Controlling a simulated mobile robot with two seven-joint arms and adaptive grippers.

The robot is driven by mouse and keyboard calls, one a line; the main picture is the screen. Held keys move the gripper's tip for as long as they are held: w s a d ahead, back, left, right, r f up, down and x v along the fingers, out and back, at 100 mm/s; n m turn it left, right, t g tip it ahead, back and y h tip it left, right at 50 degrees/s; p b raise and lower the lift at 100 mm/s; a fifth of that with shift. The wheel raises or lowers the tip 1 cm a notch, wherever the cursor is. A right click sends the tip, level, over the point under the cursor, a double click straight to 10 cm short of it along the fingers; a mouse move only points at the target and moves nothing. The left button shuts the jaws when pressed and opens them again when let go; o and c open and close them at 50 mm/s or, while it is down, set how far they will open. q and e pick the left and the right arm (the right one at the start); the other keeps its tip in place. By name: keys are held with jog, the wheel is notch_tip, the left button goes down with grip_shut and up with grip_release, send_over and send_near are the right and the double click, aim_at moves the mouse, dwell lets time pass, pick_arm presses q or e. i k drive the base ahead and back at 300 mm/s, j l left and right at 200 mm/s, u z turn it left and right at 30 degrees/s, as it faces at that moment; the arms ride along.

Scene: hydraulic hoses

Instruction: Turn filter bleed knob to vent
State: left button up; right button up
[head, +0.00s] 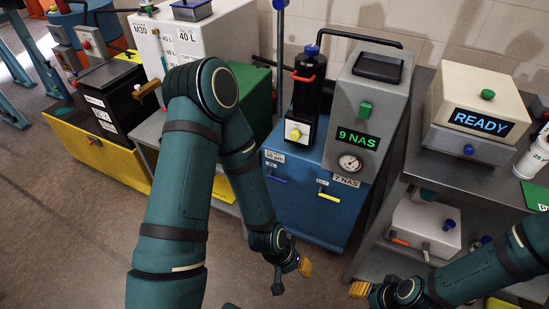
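A black filter cylinder (307,92) with a blue cap and a red handle stands on top of a blue unit (290,217). A yellow knob (295,134) sits low on the filter's front, above a small white label; I take it for the bleed knob, but its label is too small to read. My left gripper (291,277) hangs over the floor in front of the blue unit, fingers apart and empty, well below the knob. My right gripper (360,290) is at lower right, away from the knob; only an orange-tipped part shows clearly, so its opening is unclear.
A grey box with a green "9 NAS" display (357,139) and a gauge (349,163) stands right of the filter. Blue and yellow handles (328,197) stick out from the unit's front. A shelf with a "READY" box (477,122) stands at right. Brown floor (70,240) is clear at left.

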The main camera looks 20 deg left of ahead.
aim_at(295, 135)
jog(key=k+l+z, duration=0.15)
jog(key=l, duration=0.25)
jog(key=k+l+z, duration=0.2)
jog(key=l, duration=0.25)
jog(key=l+z, duration=0.15)
jog(key=l, duration=0.3)
jog(key=k, duration=0.05)
